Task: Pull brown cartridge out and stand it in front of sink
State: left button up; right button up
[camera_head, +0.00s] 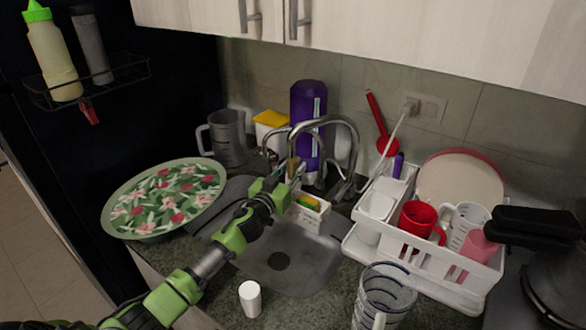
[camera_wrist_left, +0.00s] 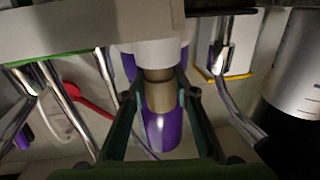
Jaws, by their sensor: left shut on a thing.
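My left gripper (camera_head: 280,187) reaches over the sink (camera_head: 300,262) from the left. In the left wrist view its two fingers (camera_wrist_left: 160,95) are shut on the brown cartridge (camera_wrist_left: 159,97), a tan-brown cylinder. A white cylindrical part (camera_wrist_left: 157,53) adjoins it in that picture. In the head view only a small brown bit (camera_head: 293,166) shows beside the fingers, and the gripper hides most of that spot. A short white cylinder (camera_head: 250,299) stands on the counter (camera_head: 190,268) in front of the sink. My right gripper is not in view.
A purple bottle (camera_head: 308,110) and the faucet (camera_head: 352,150) stand behind the sink. A floral tray (camera_head: 120,192) is at left. A white dish rack (camera_head: 455,292) is at right, with a clear measuring cup (camera_head: 385,295) in front. Counter near the white cylinder is bare.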

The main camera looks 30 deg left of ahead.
aim_at(297, 153)
pick_arm(q)
jog(key=shift+r+p, duration=1.05)
jog(key=shift+r, duration=0.1)
jog(key=shift+r+p, duration=0.45)
jog(key=shift+r, duration=0.05)
jog(key=shift+r+p, duration=1.85)
jog(key=shift+r, duration=0.05)
jog(key=shift+f, duration=0.1)
